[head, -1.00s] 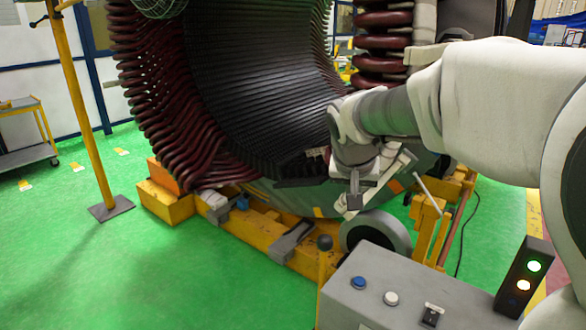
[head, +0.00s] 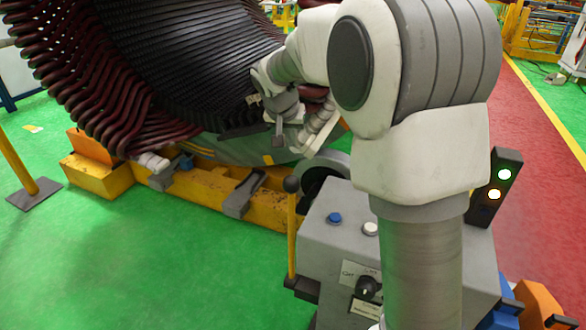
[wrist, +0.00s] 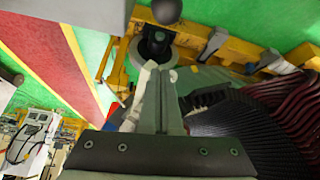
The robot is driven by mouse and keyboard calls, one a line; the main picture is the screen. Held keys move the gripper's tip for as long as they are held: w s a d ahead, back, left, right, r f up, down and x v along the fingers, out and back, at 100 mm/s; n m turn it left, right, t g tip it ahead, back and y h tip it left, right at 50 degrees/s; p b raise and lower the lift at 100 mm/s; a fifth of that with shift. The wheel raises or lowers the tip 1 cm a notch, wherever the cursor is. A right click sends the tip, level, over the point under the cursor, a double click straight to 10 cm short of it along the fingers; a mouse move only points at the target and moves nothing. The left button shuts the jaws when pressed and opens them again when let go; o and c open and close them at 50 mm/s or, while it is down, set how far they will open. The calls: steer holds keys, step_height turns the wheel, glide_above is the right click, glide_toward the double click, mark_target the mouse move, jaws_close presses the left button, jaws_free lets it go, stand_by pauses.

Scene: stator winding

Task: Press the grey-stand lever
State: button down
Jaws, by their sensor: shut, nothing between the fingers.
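The lever is a yellow rod (head: 292,240) with a dark ball knob (head: 291,184), standing upright at the left side of the grey stand (head: 318,262). The knob also shows at the top edge of the wrist view (wrist: 167,11). My gripper (head: 279,140) is above and slightly left of the knob in the head view, apart from it. In the wrist view my gripper's fingers (wrist: 160,73) are together and empty, pointing up the picture toward the knob with a gap between. My arm hides part of the stand.
The stand carries a blue button (head: 335,217), a white button (head: 370,229), a black rotary switch (head: 368,288) and a light tower (head: 497,187). The stator (head: 190,70) on its yellow frame (head: 205,188) is close behind my gripper.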

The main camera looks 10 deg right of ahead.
stand_by(0.3)
step_height(320, 180, down, 9)
steer(key=b, duration=0.2)
steer(key=shift+w+d+f, duration=0.15)
steer(key=shift+w+d, duration=0.25)
steer(key=shift+w, duration=0.05)
stand_by(0.3)
steer(key=shift+s+a+b, duration=0.1)
steer(key=shift+b, duration=0.35)
